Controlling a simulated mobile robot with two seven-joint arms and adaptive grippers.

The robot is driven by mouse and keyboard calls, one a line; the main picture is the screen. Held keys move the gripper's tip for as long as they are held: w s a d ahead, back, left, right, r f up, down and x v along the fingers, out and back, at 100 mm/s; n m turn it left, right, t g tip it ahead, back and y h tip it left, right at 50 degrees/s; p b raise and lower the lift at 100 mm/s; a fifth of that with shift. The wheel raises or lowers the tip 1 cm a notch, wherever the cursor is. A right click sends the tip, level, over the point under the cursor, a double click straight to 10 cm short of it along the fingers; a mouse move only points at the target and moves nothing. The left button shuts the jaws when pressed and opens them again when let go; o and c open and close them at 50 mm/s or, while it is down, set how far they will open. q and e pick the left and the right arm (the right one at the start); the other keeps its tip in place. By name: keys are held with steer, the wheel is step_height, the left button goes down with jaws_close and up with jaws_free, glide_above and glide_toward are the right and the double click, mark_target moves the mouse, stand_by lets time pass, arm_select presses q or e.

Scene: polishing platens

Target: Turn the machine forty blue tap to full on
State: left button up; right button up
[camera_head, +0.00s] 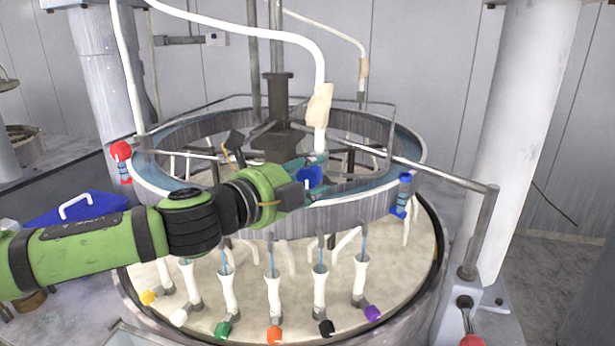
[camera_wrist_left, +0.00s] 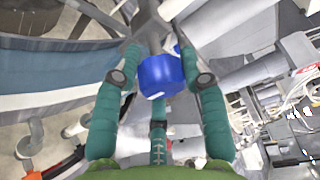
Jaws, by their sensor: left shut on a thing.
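In the left wrist view the blue tap (camera_wrist_left: 160,75) sits between the two long fingers of my left gripper (camera_wrist_left: 158,62). The gripper is shut on it. The tap's stem is mostly hidden, and its turned angle cannot be told. My right gripper is not in view.
Coloured taps, including a yellow one (camera_head: 149,297) and a purple one (camera_head: 372,313), line the front of the platen (camera_head: 200,285). A red knob (camera_head: 121,150) is on the left of the ring. A thick white column (camera_head: 520,120) stands right. A blue case (camera_head: 80,210) lies left.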

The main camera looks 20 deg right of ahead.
arm_select(q)
steer(key=o, duration=1)
steer(key=shift+w+a+r, duration=0.1)
steer(key=shift+w+r, duration=0.05)
steer(key=shift+r, duration=0.35)
steer(key=shift+o, duration=0.4)
steer(key=shift+f, duration=0.25)
steer(key=v, duration=1.1)
steer(key=shift+s+a, duration=0.3)
